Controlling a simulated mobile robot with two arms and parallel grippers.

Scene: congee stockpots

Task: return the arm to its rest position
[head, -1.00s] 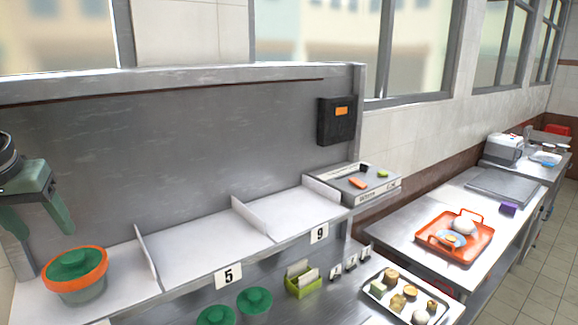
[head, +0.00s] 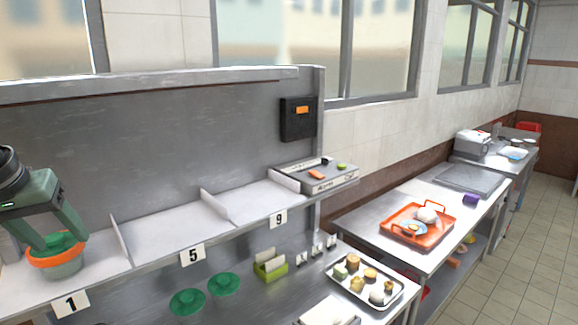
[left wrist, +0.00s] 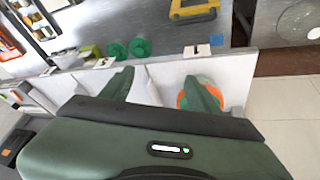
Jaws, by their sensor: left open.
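My left gripper (head: 62,238) is at the left of the head view, over the shelf's left compartment, with its fingers apart. In the left wrist view the two fingers (left wrist: 160,85) are spread with nothing held between them. A grey pot with an orange rim and green lid (head: 62,262) stands upright in the compartment marked 1. In the head view the fingers overlap the pot; in the left wrist view one finger covers part of its orange rim (left wrist: 184,102). I cannot tell whether they touch. My right gripper is not in view.
The divided shelf (head: 165,238) has empty compartments at 5 and 9. An orange tray (head: 395,236) lies on the right counter. A black box (head: 298,119) hangs on the partition.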

